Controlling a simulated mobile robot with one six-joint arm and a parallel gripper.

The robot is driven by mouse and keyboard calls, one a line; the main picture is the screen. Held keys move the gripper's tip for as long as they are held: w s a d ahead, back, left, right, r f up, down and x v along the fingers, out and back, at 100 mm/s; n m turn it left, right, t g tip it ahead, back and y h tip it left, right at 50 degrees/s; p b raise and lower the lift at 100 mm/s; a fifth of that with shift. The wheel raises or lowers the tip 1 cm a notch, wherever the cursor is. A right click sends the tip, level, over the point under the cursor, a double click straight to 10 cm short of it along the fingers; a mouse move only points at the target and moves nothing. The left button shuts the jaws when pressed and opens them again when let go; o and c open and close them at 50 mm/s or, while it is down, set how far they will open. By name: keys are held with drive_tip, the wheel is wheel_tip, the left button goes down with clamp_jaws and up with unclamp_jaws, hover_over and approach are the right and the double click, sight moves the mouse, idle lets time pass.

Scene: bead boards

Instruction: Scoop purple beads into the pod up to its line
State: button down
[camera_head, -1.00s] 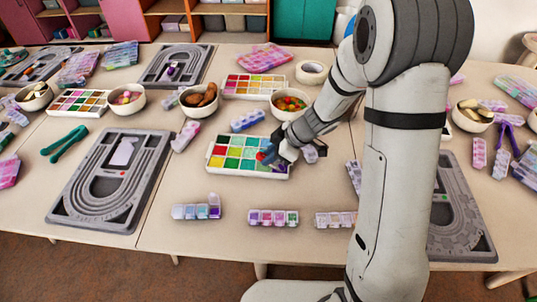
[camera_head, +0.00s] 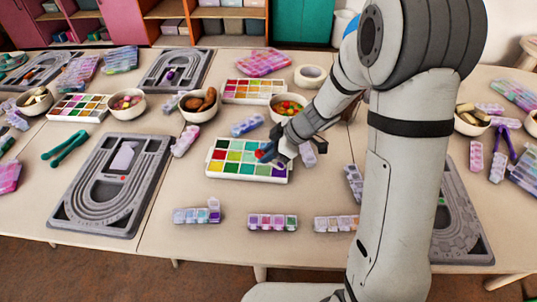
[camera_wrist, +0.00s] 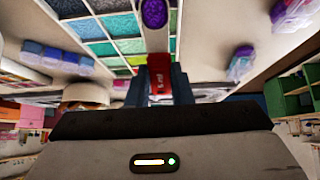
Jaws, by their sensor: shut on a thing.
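My gripper (camera_head: 272,153) is over the right part of the white bead tray (camera_head: 208,168), which has many coloured compartments. In the wrist view my gripper (camera_wrist: 160,82) is shut on the red grip of a pale scoop (camera_wrist: 157,40). Purple beads (camera_wrist: 154,13) fill the scoop's oval bowl. The task's line is too small to see.
Two more pod strips (camera_head: 273,222) (camera_head: 336,222) stand along the front. A grey bead board (camera_head: 68,208) lies at left. A bowl of mixed beads (camera_head: 283,112) and a blue-violet case (camera_head: 247,125) are behind the tray. Bare table lies between tray and front strips.

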drive_tip(key=shift+r+p, duration=0.4)
drive_tip(key=shift+r, duration=1.05)
